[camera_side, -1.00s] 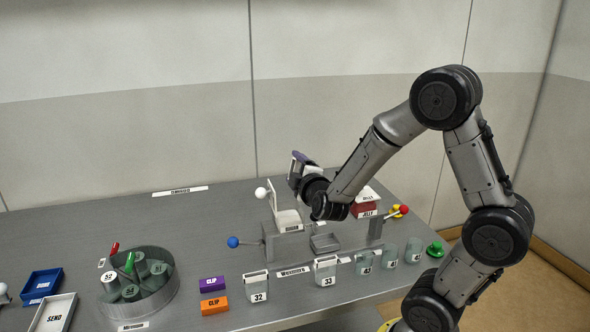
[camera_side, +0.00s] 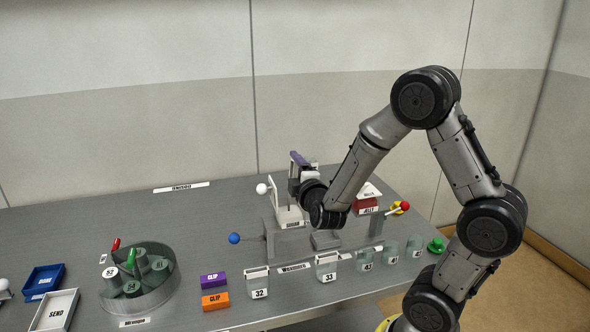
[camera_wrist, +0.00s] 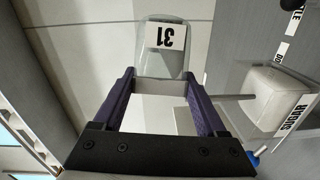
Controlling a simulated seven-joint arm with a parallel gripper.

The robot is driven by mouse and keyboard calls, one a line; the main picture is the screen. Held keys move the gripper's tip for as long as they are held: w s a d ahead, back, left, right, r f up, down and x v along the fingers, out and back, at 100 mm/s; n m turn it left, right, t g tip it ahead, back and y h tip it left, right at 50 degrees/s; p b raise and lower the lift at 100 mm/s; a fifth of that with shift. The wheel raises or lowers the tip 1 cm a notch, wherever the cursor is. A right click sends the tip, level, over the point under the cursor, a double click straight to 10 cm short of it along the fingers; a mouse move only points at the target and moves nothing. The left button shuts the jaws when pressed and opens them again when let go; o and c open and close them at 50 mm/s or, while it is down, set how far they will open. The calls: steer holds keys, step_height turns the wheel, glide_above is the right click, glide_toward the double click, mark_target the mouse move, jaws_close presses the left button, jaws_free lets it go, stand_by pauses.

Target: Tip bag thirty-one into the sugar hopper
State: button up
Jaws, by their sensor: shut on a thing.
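My gripper (camera_wrist: 165,88) has purple fingers, shut on the pale strip at the end of bag thirty-one (camera_wrist: 172,67). The bag is a translucent grey pouch; its "31" label reads upside down in the wrist view. The sugar hopper (camera_wrist: 268,100) is a pale box to the right of the bag there, apart from it. In the side view the sugar hopper (camera_side: 290,217) stands on a grey block, with a white upright panel behind its mouth. My gripper (camera_side: 300,163) is raised just behind and above it. I cannot make out the bag in the side view.
A red jelly hopper (camera_side: 366,204) stands right of the sugar hopper. A blue-knobbed lever (camera_side: 234,238) sticks out left. Bags 32 (camera_side: 258,283) and 33 (camera_side: 326,268) stand in front. A round bin (camera_side: 140,285) of canisters is at left.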

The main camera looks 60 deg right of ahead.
steer(key=shift+w+a+f+n+t+h, duration=0.1)
steer(key=shift+f+n+t+h, duration=0.1)
steer(key=shift+n, duration=0.3)
steer(key=shift+a+f+n+t+h, duration=0.1)
steer(key=shift+f+n, duration=0.05)
steer(key=shift+n, duration=0.35)
stand_by(1.1)
steer(key=shift+w+a+n+t+h, duration=0.15)
steer(key=shift+a+n+t, duration=0.1)
steer(key=shift+n, duration=0.65)
steer(key=shift+s+a+n+t+h, duration=0.15)
steer(key=shift+n+t, duration=0.1)
steer(key=shift+n, duration=0.65)
stand_by(0.4)
steer(key=shift+w, duration=0.1)
stand_by(0.9)
